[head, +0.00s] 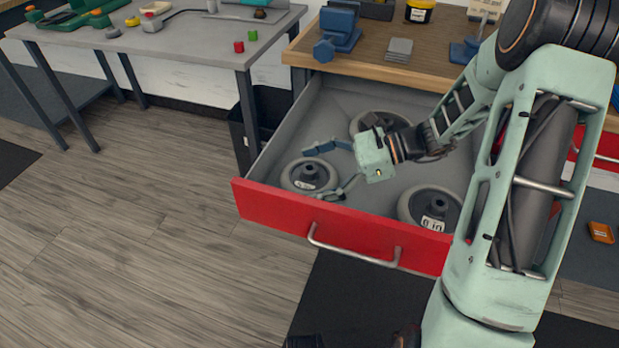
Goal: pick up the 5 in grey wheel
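An open red drawer (252,195) holds grey wheels lying flat. The left wheel (293,184) has a dark hub and a white label too small to read surely.
The drawer's walls and red front surround the wheels. Above it is a wooden workbench (385,73) with a blue vise (338,32) and grey plates (399,50). A grey table (190,42) and a dark bin (268,105) stand left. Floor at left is clear.

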